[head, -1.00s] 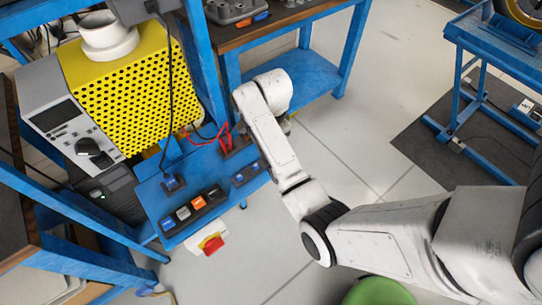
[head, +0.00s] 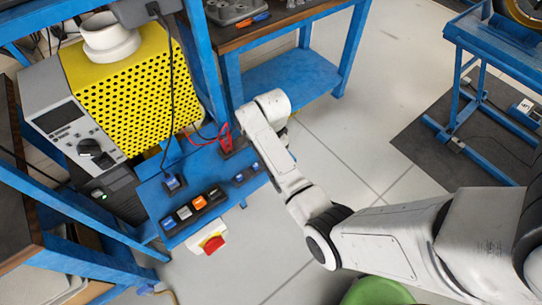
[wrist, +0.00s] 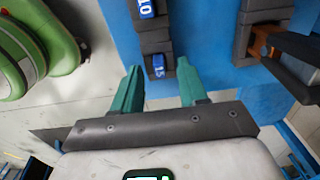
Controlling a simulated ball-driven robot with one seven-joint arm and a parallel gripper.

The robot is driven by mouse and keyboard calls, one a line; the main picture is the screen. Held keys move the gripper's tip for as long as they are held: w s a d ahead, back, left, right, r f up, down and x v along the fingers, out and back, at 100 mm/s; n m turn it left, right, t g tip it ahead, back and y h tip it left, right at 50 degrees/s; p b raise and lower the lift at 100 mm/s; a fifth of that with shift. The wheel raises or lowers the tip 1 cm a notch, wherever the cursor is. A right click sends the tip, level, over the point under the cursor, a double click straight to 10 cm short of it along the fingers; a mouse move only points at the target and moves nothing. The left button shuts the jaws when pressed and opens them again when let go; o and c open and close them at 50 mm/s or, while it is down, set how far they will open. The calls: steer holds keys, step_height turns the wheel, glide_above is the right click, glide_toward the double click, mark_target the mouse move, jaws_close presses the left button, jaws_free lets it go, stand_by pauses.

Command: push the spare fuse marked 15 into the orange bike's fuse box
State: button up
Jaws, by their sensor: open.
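The blue spare fuse marked 15 (wrist: 158,66) sits in a dark holder (wrist: 153,42) on the blue shelf, in the wrist view. My gripper (wrist: 158,67) is open, its two green fingers on either side of that fuse with gaps between. I cannot tell whether the fingertips are down at its height. Another blue fuse, marked 10 (wrist: 146,8), sits farther along the holder. In the head view the small holder with two blue fuses (head: 246,173) shows beside my arm, which hides my fingers. I cannot identify the orange bike's fuse box for sure.
A longer dark strip with blue, grey and orange pieces (head: 193,209) lies on the shelf to the left. A red knob (head: 213,243) is at the shelf's front edge. A yellow perforated instrument (head: 125,85) and hanging cables stand behind.

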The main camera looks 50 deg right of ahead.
jaws_close()
steer(key=shift+r, duration=0.1)
stand_by(0.5)
steer(key=shift+r, duration=0.6)
steer(key=s+r+p, duration=0.5)
steer(key=s+r, duration=0.6)
steer(key=s, duration=0.3)
steer(key=shift+a+r, duration=0.35)
steer(key=shift+a, duration=0.1)
